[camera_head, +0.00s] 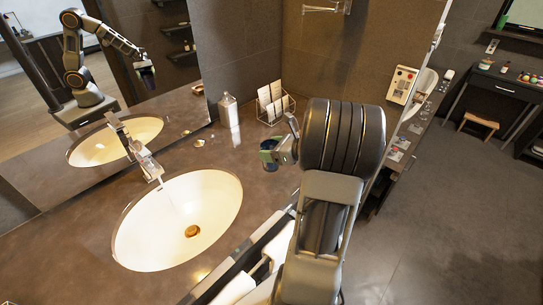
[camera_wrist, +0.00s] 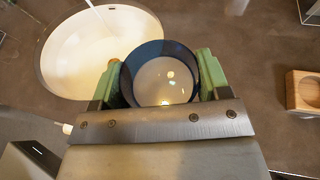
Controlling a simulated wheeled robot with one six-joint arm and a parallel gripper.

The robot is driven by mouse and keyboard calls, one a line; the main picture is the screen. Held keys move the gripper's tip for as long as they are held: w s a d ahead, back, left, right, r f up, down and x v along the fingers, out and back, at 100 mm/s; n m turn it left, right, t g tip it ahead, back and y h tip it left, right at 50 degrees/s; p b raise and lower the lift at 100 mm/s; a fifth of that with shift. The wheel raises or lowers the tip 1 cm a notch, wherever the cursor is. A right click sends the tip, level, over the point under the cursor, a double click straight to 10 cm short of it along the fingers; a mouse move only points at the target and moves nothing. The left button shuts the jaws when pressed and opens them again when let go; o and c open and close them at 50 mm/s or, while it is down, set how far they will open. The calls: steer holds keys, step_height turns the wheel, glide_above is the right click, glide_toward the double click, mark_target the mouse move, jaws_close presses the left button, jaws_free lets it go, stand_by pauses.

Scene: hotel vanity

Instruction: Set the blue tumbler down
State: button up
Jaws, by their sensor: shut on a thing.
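The blue tumbler (camera_wrist: 163,84) is between the two green fingers of my gripper (camera_wrist: 160,80) in the wrist view, which looks down into its round mouth. My gripper is shut on it, with a finger against each side. In the head view the tumbler (camera_head: 269,161) is small and dark, partly covered by my gripper (camera_head: 272,150), over the counter (camera_head: 215,157) to the right of the basin. I cannot tell whether its base touches the counter.
The white basin (camera_head: 178,222) with a faucet (camera_head: 147,160) lies to the left. A white bottle (camera_head: 228,110) and a wire rack with cards (camera_head: 273,102) stand behind. The wrist view shows a wooden block (camera_wrist: 304,91) at right. Bare counter lies around the tumbler.

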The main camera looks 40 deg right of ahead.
steer(key=w+d+f, duration=0.1)
steer(key=f, duration=0.2)
steer(key=w+d+f+p, duration=0.1)
steer(key=w+f, duration=0.1)
steer(key=w+d+f, duration=0.1)
steer(key=f, duration=0.2)
steer(key=shift+w+f, duration=0.25)
steer(key=shift+f, duration=0.05)
steer(key=shift+a+f, duration=0.1)
steer(key=shift+f, duration=0.15)
steer(key=shift+f, duration=0.1)
steer(key=shift+f, duration=0.15)
steer(key=o, duration=1)
